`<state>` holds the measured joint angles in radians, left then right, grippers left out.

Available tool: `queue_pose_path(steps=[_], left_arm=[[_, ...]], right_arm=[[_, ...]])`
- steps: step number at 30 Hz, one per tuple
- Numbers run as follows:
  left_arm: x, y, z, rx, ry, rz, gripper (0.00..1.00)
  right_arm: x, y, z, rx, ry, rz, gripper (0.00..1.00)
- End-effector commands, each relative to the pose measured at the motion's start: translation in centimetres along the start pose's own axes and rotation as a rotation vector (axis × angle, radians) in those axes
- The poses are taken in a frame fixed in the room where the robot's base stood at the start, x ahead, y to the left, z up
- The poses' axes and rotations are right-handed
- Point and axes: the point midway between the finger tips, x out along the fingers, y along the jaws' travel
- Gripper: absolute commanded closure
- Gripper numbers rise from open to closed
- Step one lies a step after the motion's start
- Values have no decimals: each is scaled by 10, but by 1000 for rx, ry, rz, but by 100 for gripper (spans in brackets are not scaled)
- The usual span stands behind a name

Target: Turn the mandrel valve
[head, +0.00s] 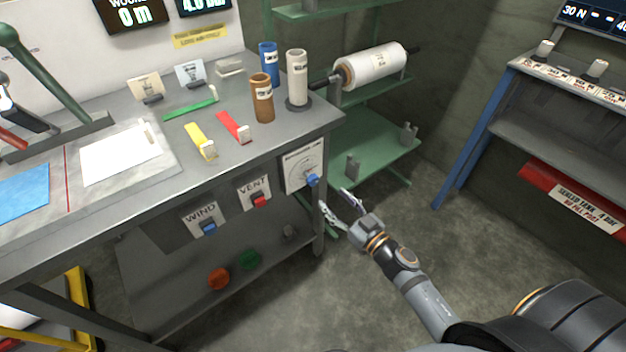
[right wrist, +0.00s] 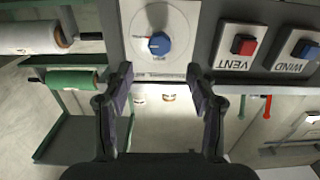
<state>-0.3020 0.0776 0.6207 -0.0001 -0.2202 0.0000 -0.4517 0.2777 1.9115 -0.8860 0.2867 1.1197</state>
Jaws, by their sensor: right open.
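The valve is a blue round knob (head: 313,180) on a white dial plate (head: 301,163) at the bench's front right corner. In the right wrist view the knob (right wrist: 159,43) sits at the middle of its plate (right wrist: 181,18), with a mark on its face. My right gripper (head: 334,201) is open and empty, in front of and a little below the plate in the head view. In the right wrist view its two fingertips (right wrist: 160,74) are spread on either side below the knob, apart from it. My left gripper is not in view.
The red VENT button (head: 260,201) and blue WIND button (head: 209,228) sit beside the valve on the bench front. The bench top (head: 300,121) holds cylinders, coloured strips and cards. A green rack (head: 380,150) with a white film roll (head: 376,66) stands behind. Floor right of the bench is clear.

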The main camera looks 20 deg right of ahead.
Motion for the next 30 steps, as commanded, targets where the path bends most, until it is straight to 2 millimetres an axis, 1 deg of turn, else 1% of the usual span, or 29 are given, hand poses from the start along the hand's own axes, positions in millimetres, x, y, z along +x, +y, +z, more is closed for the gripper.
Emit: queue_pose_path(steps=[2, 5, 9, 12, 16, 20, 27, 28, 30], left_arm=[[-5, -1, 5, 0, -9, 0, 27], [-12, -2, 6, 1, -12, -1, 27], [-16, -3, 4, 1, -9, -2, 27], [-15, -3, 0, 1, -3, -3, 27], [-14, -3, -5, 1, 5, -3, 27], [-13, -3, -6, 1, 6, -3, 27], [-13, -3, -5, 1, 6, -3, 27], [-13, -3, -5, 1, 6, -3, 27], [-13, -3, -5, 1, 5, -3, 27]], right_arm=[[8, 1, -4, 2, 4, 3, 42], [25, 1, -6, 3, 5, 5, 42], [57, 1, -4, 4, 4, 4, 42], [76, 1, -2, 2, 3, 5, 42], [94, 1, 0, 1, 2, 4, 42], [103, 1, 0, 2, 1, 4, 42], [104, 1, 0, 2, -1, 4, 42], [104, 1, 0, 2, 0, 4, 44], [104, 1, 0, 2, 0, 4, 53]])
